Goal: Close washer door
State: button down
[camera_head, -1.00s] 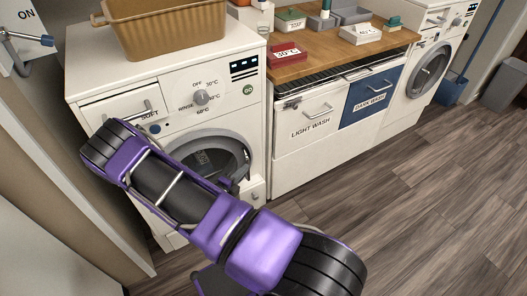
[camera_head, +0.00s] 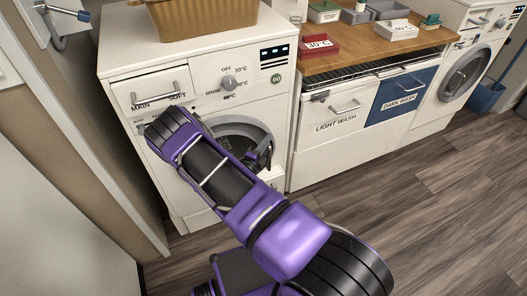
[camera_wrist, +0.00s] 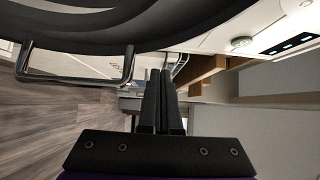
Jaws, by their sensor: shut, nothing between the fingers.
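The washer (camera_head: 185,78) with the MAIN and SOFT drawer stands at the left in the head view. Its round front opening (camera_head: 240,131) shows a grey rim and a dark inside. My arm crosses in front of its left and lower parts, so I cannot tell the door's angle. In the wrist view, my gripper (camera_wrist: 163,78) has its two dark fingers together, with nothing between them. A large dark curved ring (camera_wrist: 150,42), apparently the washer's door or opening rim, fills the top left, close to the fingers. Whether they touch is unclear.
A silver bar handle (camera_wrist: 75,79) is close by at the left in the wrist view. A wicker basket (camera_head: 205,18) sits on the washer. The hamper cabinet (camera_head: 338,150) stands to its right, below a wooden counter (camera_head: 365,48). The wooden floor (camera_head: 440,215) is clear at right.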

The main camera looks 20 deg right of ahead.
jog(key=shift+w+d, duration=0.1)
jog(key=shift+w, duration=0.95)
